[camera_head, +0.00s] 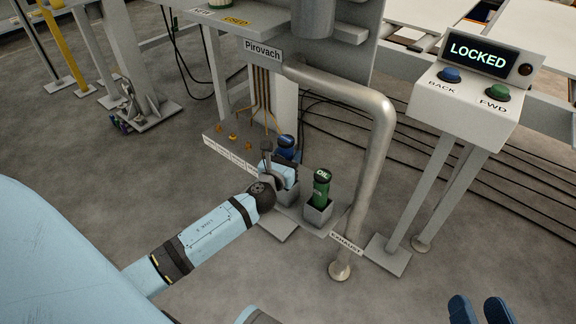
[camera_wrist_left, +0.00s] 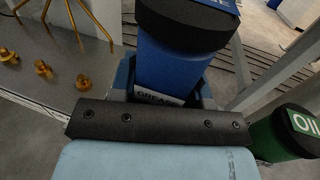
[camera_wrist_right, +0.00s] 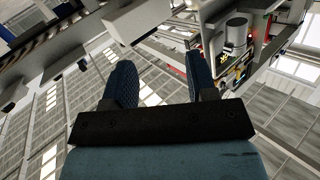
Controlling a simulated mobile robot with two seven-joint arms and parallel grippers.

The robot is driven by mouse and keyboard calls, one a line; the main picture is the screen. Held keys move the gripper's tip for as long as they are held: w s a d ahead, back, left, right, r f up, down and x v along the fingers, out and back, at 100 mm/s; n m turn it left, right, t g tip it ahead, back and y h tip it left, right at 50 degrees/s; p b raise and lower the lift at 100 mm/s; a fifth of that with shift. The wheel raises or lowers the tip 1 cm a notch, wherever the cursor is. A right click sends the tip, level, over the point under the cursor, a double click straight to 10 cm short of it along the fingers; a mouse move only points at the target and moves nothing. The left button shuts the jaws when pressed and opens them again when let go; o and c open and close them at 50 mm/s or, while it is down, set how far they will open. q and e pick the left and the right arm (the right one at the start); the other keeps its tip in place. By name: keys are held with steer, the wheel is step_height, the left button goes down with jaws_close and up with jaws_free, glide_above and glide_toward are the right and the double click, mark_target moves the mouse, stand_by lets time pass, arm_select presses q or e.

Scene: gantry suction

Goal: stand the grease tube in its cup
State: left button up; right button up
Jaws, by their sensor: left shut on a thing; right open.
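The blue grease tube (camera_head: 287,142) with a black cap is roughly upright above its grey cup (camera_head: 286,197). My left gripper (camera_head: 279,170) is shut on the tube and hides its lower part in the head view. In the left wrist view the blue tube (camera_wrist_left: 178,68) stands between the fingers, with a pale label reading GREASE (camera_wrist_left: 158,97) low beside it. I cannot tell whether the tube's bottom is inside the cup or above it. My right gripper (camera_head: 481,311) is open and empty at the bottom right; its spread fingers also show in the right wrist view (camera_wrist_right: 160,75).
A green oil bottle (camera_head: 321,185) stands in a neighbouring grey cup (camera_head: 317,213). A thick exhaust pipe (camera_head: 377,160) rises just right of it. Brass fittings (camera_head: 233,137) sit to the left. A panel reading LOCKED (camera_head: 478,55) with two buttons stands at the right.

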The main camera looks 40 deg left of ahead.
arm_select(q)
step_height(320, 180, down, 2)
steer(key=shift+f+b, duration=0.1)
steer(key=shift+b, duration=0.2)
steer(key=shift+r, duration=0.2)
arm_select(e)
steer(key=shift+w+d+n, duration=0.2)
steer(key=shift+w+n, duration=0.15)
steer(key=shift+n, duration=0.05)
arm_select(q)
steer(key=shift+f, duration=0.1)
steer(key=shift+f, duration=0.2)
steer(key=shift+f+b, duration=0.35)
steer(key=o, duration=1.1)
arm_select(e)
steer(key=shift+w+d+n+t, duration=0.2)
steer(key=shift+n+t, duration=0.1)
